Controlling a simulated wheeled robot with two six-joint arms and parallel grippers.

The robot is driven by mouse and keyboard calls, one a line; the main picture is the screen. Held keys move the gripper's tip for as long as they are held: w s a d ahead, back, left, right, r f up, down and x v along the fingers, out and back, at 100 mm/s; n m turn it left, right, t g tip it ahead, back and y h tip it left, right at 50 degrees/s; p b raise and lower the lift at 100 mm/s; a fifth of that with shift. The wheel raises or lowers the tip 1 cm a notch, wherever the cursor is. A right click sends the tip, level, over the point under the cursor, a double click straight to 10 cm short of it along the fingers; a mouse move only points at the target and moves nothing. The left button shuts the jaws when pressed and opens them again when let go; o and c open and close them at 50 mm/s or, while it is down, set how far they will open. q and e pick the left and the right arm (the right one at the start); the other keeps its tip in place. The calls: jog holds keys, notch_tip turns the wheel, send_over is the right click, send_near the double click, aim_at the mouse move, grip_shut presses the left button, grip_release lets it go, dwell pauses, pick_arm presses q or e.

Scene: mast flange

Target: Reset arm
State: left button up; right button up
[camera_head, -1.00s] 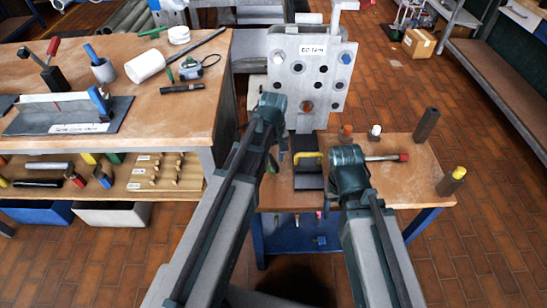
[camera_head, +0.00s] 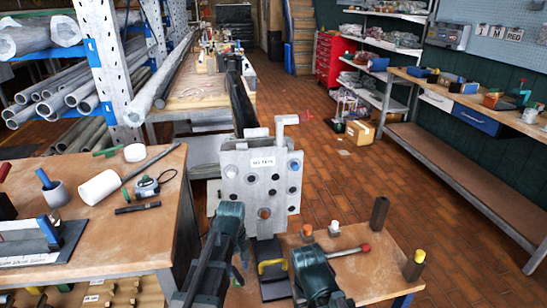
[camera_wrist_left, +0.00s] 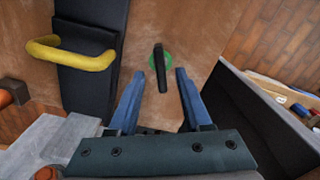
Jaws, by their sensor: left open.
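My left gripper (camera_head: 240,275) hangs over the small wooden table (camera_head: 345,280) in front of the mast flange. In the left wrist view its two blue fingers (camera_wrist_left: 157,92) are apart with nothing held between them. A black upright piece with a green base (camera_wrist_left: 160,65) shows beyond the fingertips. My right arm comes in at the bottom centre, and its wrist hides its fingers. The grey flange plate (camera_head: 262,182) stands upright behind both wrists. A yellow handle on a black block (camera_head: 272,264) sits between the wrists; the handle also shows in the left wrist view (camera_wrist_left: 70,52).
Dark posts (camera_head: 379,214) stand at the small table's right. A workbench (camera_head: 110,235) with a white cylinder (camera_head: 99,187) and a tape measure (camera_head: 147,187) is at left. Brick floor is free at right.

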pick_arm(q)
jog(key=s+d+m, duration=0.3)
jog(key=s+d, duration=0.1)
jog(key=s, duration=0.1)
jog(key=s+d+m, duration=0.2)
jog(key=shift+s+d+m+y, duration=0.15)
jog(key=shift+s+m+y, duration=0.1)
jog(key=shift+m+y, duration=0.05)
jog(key=s+d+m, duration=0.4)
jog(key=s+m, duration=0.2)
jog(key=s, duration=0.1)
notch_tip(320, 180, up, 14)
jog(key=p, duration=1.3)
jog(key=shift+w+f+y, duration=0.25)
jog(key=shift+y, duration=0.05)
